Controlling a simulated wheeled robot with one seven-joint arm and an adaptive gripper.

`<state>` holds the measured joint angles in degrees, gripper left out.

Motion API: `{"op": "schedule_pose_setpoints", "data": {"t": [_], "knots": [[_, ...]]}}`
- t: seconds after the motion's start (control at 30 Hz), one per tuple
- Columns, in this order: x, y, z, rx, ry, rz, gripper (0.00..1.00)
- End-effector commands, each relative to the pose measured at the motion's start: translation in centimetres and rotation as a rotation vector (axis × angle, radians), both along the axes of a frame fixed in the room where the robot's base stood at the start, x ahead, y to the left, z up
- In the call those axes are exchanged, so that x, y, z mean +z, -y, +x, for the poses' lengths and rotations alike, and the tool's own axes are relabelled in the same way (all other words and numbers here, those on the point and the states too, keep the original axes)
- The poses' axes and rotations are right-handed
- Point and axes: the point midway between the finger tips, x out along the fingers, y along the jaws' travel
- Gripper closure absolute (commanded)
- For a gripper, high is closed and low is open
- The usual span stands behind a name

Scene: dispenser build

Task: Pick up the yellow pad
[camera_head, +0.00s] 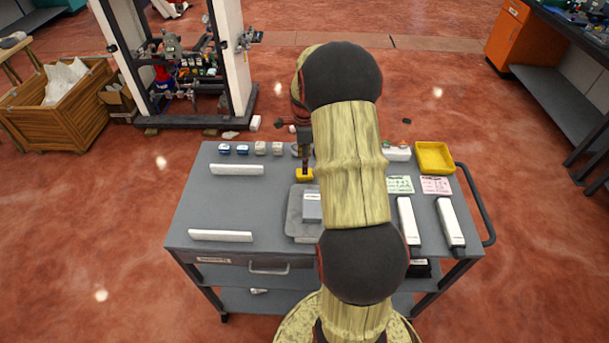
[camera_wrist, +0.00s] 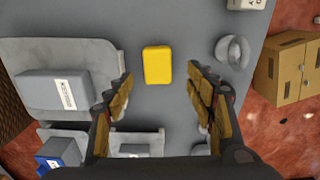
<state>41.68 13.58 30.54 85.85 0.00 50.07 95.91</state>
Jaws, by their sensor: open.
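The yellow pad (camera_wrist: 158,65) lies flat on the grey cart top. It also shows in the head view (camera_head: 304,175), just behind the grey tray and partly beside my arm. My gripper (camera_wrist: 160,77) is open and empty. In the wrist view its two fingers stand to the left and right of the pad, with a gap on each side, and the pad sits between and slightly beyond the fingertips. I cannot tell the gripper's height above the cart. In the head view my arm hides much of the cart's middle.
A grey tray (camera_wrist: 100,52) with a grey labelled block (camera_wrist: 45,92) lies left of the pad. A grey ring (camera_wrist: 232,50) lies to its right. A yellow bin (camera_head: 434,157) and white bars (camera_head: 450,222) are at the cart's right. The cart's left middle is clear.

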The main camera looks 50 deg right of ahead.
Motion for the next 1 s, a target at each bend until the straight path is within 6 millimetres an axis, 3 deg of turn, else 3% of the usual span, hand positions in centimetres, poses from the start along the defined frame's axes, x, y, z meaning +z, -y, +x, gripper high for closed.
{"op": "schedule_pose_setpoints", "data": {"t": [0.5, 0.73, 1.0], "knots": [[-5.7, -0.3, -0.2, 0.004, 0.0, 0.0, 0.45], [-5.7, -0.3, -0.2, 0.004, 0.001, -0.001, 0.45], [-5.7, -0.3, -0.2, 0.004, 0.001, -0.001, 0.6]]}}
